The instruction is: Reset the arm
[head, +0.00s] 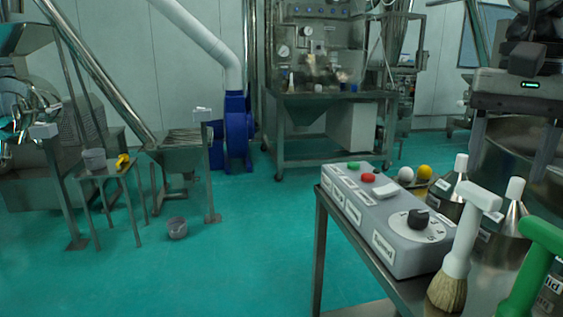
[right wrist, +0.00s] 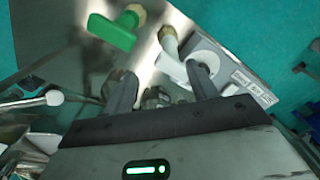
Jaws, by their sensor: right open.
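My right gripper (head: 512,160) hangs at the upper right of the head view, above the metal table. In the right wrist view its two fingers (right wrist: 162,85) are spread apart with nothing held between them. The table and some metallic things show beyond the gap. My left gripper is in neither view.
A grey control box (head: 385,222) with buttons and a dial stands on the metal table (head: 345,240). Metal cone-shaped bottles (head: 505,220) stand beside it. A small stand (head: 105,170) is at the left. The green floor between is mostly clear.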

